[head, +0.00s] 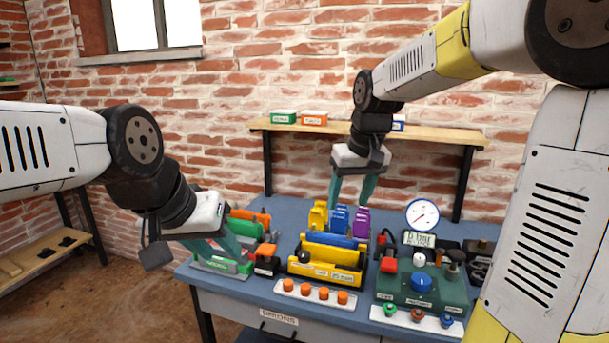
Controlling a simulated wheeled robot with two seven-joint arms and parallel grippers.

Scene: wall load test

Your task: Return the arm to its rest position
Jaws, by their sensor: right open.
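My left arm comes in from the left. Its gripper (232,246) has teal fingers pointing down and right, in front of the green and orange devices (228,266) at the bench's left end. I cannot tell whether it touches them or whether its fingers are apart. My right arm comes in from the upper right and bends down over the back of the bench. Its gripper (350,194) points down, with its two teal fingers spread and nothing between them.
The blue-topped bench (252,290) holds a yellow device (330,270), a row of orange knobs (315,293), a green control box (420,287) and a round gauge (422,215). A wooden shelf (430,136) with small boxes is behind. Open floor lies at lower left.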

